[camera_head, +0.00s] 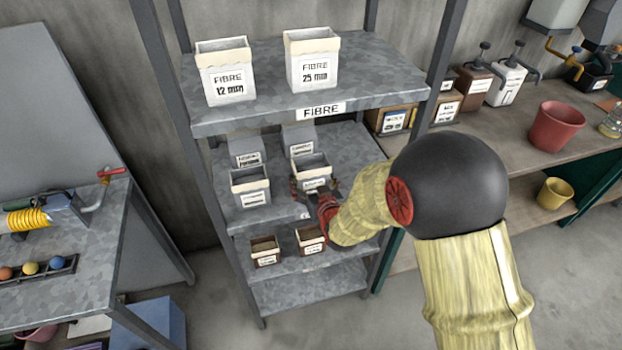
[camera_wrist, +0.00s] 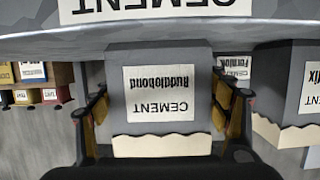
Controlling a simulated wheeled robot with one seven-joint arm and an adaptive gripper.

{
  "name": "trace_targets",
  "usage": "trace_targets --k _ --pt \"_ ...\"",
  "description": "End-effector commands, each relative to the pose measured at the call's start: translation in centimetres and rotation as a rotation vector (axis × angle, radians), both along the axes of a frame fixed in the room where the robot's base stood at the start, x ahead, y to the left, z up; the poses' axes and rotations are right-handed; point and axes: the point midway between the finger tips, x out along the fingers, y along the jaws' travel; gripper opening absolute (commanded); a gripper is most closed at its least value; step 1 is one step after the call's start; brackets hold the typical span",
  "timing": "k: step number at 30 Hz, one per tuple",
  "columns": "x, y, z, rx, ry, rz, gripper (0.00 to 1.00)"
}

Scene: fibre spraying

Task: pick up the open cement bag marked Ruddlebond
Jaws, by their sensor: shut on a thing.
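The Ruddlebond cement bag (camera_wrist: 165,60) is a grey open bag with a pale folded rim, and its white label appears upside down in the wrist view. In the head view it is the front right bag (camera_head: 311,168) on the middle shelf, with its lower front partly hidden by my gripper (camera_head: 316,190). The fingers of my gripper (camera_wrist: 164,108) are on both sides of the bag, shut on it. The bag seems upright, with its base at the shelf; I cannot tell whether it is clear of it.
Another grey bag (camera_head: 250,187) stands close to its left, with two more behind. Fibre bags (camera_head: 226,72) stand on the top shelf (camera_head: 270,112), overhead. A rack post (camera_head: 445,45) and a bench (camera_head: 500,125) are at right.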

Motion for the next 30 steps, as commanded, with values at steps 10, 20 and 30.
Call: trace_targets --k 10,20,30 --pt "0.1 0.0 0.2 0.001 -0.005 0.000 0.26" --pt "0.1 0.0 1.0 0.001 -0.005 0.000 0.26" --pt "0.1 0.0 3.7 0.002 -0.007 -0.001 0.26"
